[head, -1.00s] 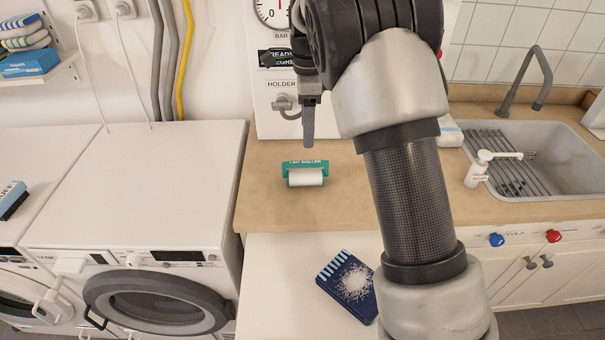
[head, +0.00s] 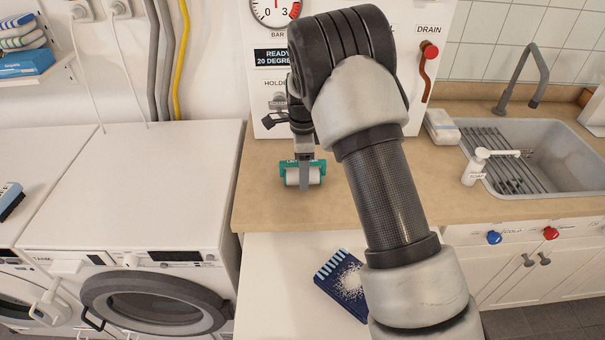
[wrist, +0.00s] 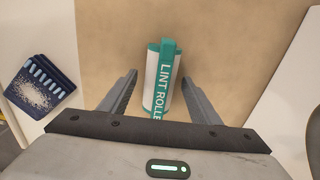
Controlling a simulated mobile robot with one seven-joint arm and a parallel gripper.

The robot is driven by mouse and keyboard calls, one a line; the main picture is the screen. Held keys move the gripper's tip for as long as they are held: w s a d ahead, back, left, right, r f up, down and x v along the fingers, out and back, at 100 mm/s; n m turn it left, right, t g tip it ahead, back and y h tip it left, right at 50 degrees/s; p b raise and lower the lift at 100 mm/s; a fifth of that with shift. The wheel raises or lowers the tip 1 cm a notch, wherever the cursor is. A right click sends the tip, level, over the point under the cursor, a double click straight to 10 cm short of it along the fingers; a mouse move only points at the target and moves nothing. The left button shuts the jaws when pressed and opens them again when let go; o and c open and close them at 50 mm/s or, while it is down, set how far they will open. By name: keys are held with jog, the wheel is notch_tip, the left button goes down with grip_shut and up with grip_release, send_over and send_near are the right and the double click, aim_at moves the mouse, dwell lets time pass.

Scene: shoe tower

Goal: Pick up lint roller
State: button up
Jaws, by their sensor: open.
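The lint roller (head: 315,174) lies on the tan counter, a white roll with a teal frame. In the wrist view the lint roller (wrist: 152,80) sits between the two fingers, with its teal bar lettered "LINT ROLLE" pointing toward the palm. My gripper (head: 304,178) is above the roller, pointing down, and one finger covers part of it in the head view. In the wrist view my gripper (wrist: 160,88) is open, with a visible gap between each finger and the roller. The palm hides the near end of the roller.
The counter (head: 400,208) is bare around the roller. A blue packet (head: 343,285) with spilled white grains lies on a lower white surface in front. A sink (head: 565,165) and soap dispenser (head: 478,165) are at right, a white washing machine (head: 150,190) at left.

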jog(key=shift+f, duration=0.45)
jog(key=c, duration=1.2)
jog(key=shift+r, duration=0.1)
notch_tip(320, 180, up, 10)
jog(key=shift+f, duration=0.1)
